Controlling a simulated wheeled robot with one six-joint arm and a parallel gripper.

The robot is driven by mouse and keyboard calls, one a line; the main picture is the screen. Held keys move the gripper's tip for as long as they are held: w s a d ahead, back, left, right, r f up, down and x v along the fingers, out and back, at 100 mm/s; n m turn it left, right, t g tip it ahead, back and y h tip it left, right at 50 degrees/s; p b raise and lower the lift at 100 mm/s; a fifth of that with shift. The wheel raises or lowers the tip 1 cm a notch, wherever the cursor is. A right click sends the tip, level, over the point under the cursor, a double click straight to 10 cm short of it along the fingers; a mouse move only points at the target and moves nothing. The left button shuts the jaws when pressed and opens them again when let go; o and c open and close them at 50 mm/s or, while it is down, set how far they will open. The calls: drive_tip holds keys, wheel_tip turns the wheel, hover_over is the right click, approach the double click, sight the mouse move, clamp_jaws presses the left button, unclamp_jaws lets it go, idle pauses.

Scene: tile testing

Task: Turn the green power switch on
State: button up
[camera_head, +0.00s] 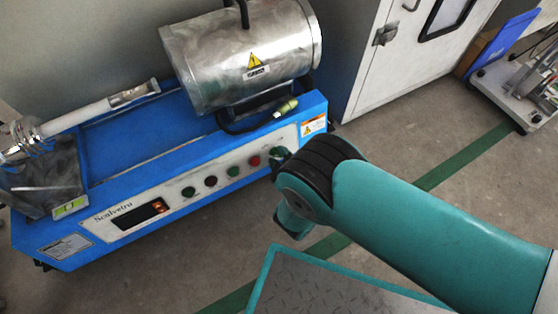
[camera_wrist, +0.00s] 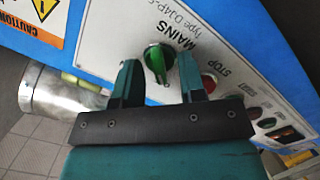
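In the wrist view the green power switch (camera_wrist: 156,63) sits on the white panel under the word "MAINS". My gripper (camera_wrist: 159,60) is open, with one teal finger on each side of the switch in the picture. Gaps show between the knob and both fingers, and I cannot tell how far the fingertips are from the panel.
The blue machine (camera_head: 130,160) carries a metal cylinder (camera_head: 240,55) above the panel. A red button (camera_head: 254,161) and a green button (camera_head: 233,172) lie left of the switch area. A lit display (camera_head: 140,213) is further left. A grey cabinet (camera_head: 400,60) stands at the back right.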

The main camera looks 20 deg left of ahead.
drive_tip(key=shift+w+a, duration=0.25)
drive_tip(key=shift+a, duration=0.05)
drive_tip(key=c, duration=0.5)
drive_tip(key=shift+c, duration=0.2)
